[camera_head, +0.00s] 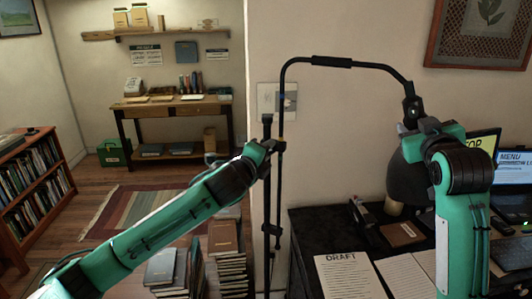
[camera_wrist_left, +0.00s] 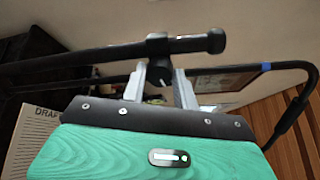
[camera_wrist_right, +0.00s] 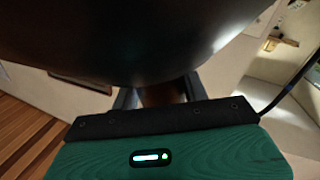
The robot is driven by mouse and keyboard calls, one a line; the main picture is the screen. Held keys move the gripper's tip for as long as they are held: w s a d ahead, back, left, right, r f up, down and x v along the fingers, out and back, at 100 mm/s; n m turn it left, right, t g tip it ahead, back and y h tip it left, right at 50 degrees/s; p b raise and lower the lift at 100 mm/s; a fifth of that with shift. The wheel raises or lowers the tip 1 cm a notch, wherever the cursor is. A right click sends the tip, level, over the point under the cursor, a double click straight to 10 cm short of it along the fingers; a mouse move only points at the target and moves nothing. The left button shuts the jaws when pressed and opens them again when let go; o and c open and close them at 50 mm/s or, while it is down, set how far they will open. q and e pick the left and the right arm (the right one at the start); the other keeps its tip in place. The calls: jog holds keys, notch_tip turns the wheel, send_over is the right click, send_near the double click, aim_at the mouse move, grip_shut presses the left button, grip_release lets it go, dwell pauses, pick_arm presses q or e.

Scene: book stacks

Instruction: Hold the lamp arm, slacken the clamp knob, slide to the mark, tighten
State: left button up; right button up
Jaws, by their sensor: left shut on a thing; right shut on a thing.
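The black lamp has an upright pole (camera_head: 267,225) and a thin lamp arm (camera_head: 345,64) that bends over to the right, ending above a dark lamp shade (camera_head: 408,180). My left gripper (camera_head: 277,147) is at the pole, shut on the clamp knob (camera_wrist_left: 158,62), a short black cylinder between its fingertips in the left wrist view. A blue mark (camera_wrist_left: 266,67) rings the lamp arm right of the knob there. My right gripper (camera_head: 413,126) is shut at the arm's end above the shade. In the right wrist view the shade (camera_wrist_right: 130,40) hides most of its grip.
A dark desk (camera_head: 305,230) at right carries a DRAFT sheet (camera_head: 348,277), a brown book (camera_head: 402,234), and screens (camera_head: 485,142). Stacked books (camera_head: 232,272) stand on the floor beside the pole. A wall switch (camera_head: 288,99) is behind the lamp.

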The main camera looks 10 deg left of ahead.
pick_arm(q)
jog(key=n, duration=0.5)
jog(key=n+h, duration=0.1)
jog(key=n, duration=0.4)
jog(key=shift+a+f, duration=0.1)
jog(key=shift+f, duration=0.1)
dwell(0.5)
jog(key=o, duration=1)
jog(key=shift+c, duration=0.2)
jog(key=shift+r, duration=0.1)
jog(key=v, duration=1.2)
